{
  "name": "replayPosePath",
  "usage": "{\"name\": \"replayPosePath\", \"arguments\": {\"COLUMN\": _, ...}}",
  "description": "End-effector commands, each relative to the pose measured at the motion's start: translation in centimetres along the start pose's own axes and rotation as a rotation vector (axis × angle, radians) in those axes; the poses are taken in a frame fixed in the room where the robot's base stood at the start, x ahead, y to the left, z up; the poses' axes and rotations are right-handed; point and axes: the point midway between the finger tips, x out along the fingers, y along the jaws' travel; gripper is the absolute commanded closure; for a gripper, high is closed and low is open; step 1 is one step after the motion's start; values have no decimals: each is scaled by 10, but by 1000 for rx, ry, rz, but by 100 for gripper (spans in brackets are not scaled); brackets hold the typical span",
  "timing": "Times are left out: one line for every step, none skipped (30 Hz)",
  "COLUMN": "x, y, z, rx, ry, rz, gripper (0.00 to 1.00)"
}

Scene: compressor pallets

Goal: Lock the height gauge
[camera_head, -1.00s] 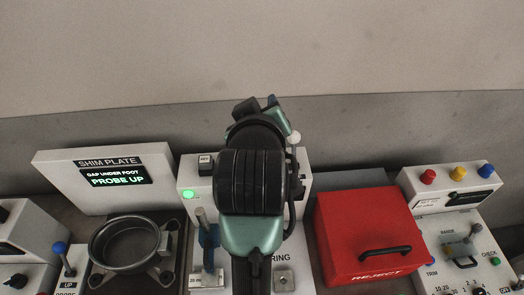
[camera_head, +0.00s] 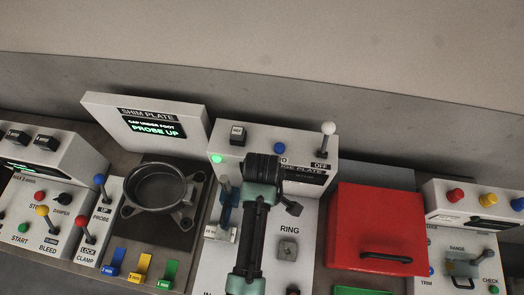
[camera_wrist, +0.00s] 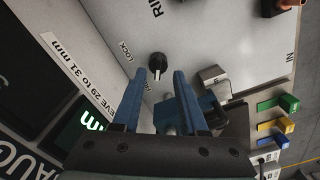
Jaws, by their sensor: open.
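The height gauge shows in the head view as a blue slider (camera_head: 226,208) with a metal part on the white panel, partly beside my arm. In the wrist view, a black knob (camera_wrist: 157,66) with a pale pointer sits beside the word LOCK on a light surface. My gripper (camera_wrist: 160,73) is open, its two blue fingers apart and empty, with the knob seen just beyond and between the tips. A blue block (camera_wrist: 172,116) and a metal piece (camera_wrist: 213,84) show behind and right of the fingers. Contact with the knob cannot be told.
A red REJECT box (camera_head: 376,226) stands right of my arm. A round metal ring fixture (camera_head: 156,186) and blue, yellow and green tabs (camera_head: 141,265) are at left. A white-knobbed lever (camera_head: 328,130) rises behind. The shim plate display (camera_head: 153,126) reads PROBE UP.

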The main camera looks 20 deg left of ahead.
Motion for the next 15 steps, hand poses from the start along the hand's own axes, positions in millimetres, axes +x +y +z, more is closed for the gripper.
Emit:
{"name": "replayPosePath", "arguments": {"x": 9, "y": 0, "z": 0, "rx": 0, "ry": -2, "rz": -3, "gripper": 57}}
{"name": "replayPosePath", "arguments": {"x": 14, "y": 0, "z": 0, "rx": 0, "ry": -1, "rz": -2, "gripper": 57}}
{"name": "replayPosePath", "arguments": {"x": 20, "y": 0, "z": 0, "rx": 0, "ry": -1, "rz": -1, "gripper": 57}}
{"name": "replayPosePath", "arguments": {"x": 24, "y": 0, "z": 0, "rx": 0, "ry": -1, "rz": -1, "gripper": 57}}
{"name": "replayPosePath", "arguments": {"x": 27, "y": 0, "z": 0, "rx": 0, "ry": 0, "rz": 0, "gripper": 57}}
{"name": "replayPosePath", "arguments": {"x": 31, "y": 0, "z": 0, "rx": 0, "ry": 0, "rz": 1, "gripper": 57}}
{"name": "replayPosePath", "arguments": {"x": 34, "y": 0, "z": 0, "rx": 0, "ry": 0, "rz": 1, "gripper": 57}}
{"name": "replayPosePath", "arguments": {"x": 36, "y": 1, "z": -1, "rx": 0, "ry": 1, "rz": 2, "gripper": 57}}
{"name": "replayPosePath", "arguments": {"x": 38, "y": 1, "z": -1, "rx": 0, "ry": 1, "rz": 2, "gripper": 57}}
{"name": "replayPosePath", "arguments": {"x": 40, "y": 1, "z": -1, "rx": 0, "ry": 1, "rz": 2, "gripper": 57}}
{"name": "replayPosePath", "arguments": {"x": 41, "y": 1, "z": -1, "rx": 0, "ry": 1, "rz": 2, "gripper": 57}}
{"name": "replayPosePath", "arguments": {"x": 42, "y": 1, "z": -1, "rx": 0, "ry": 2, "rz": 2, "gripper": 57}}
{"name": "replayPosePath", "arguments": {"x": 42, "y": 1, "z": -1, "rx": 0, "ry": 2, "rz": 3, "gripper": 57}}
{"name": "replayPosePath", "arguments": {"x": 42, "y": 1, "z": -1, "rx": 0, "ry": 2, "rz": 3, "gripper": 57}}
{"name": "replayPosePath", "arguments": {"x": 42, "y": 1, "z": -1, "rx": 0, "ry": 2, "rz": 4, "gripper": 57}}
